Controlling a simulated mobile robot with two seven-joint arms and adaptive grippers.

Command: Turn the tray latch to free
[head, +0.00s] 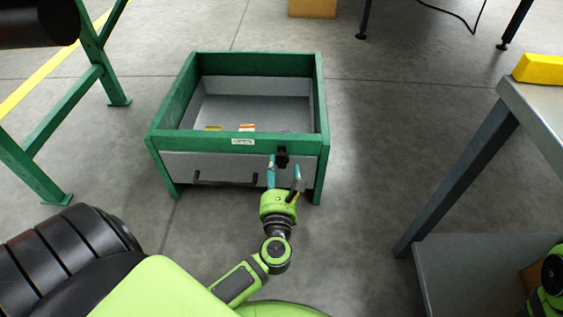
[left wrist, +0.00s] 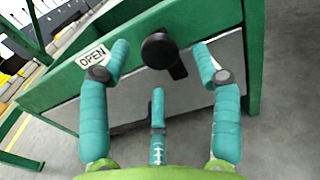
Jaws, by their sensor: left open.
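The tray latch (head: 282,157) is a black round knob with a short lever, mounted at the right of the green frame's front rail. In the left wrist view the latch (left wrist: 160,50) has its lever pointing down and slightly right. My left gripper (head: 284,170) is open just in front of the latch. In the left wrist view its teal fingers (left wrist: 161,62) stand on either side of the latch, apart from it, with a third finger below. The grey tray (head: 213,168) sits inside the green frame (head: 322,100). A white label (left wrist: 93,56) reading OPEN is left of the latch.
A dark bar handle (head: 225,182) is on the tray front. A few small colored items (head: 246,128) lie inside the tray. A green stand (head: 45,125) is at left, and a grey table (head: 540,110) with a yellow block (head: 540,69) at right. Floor between is clear.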

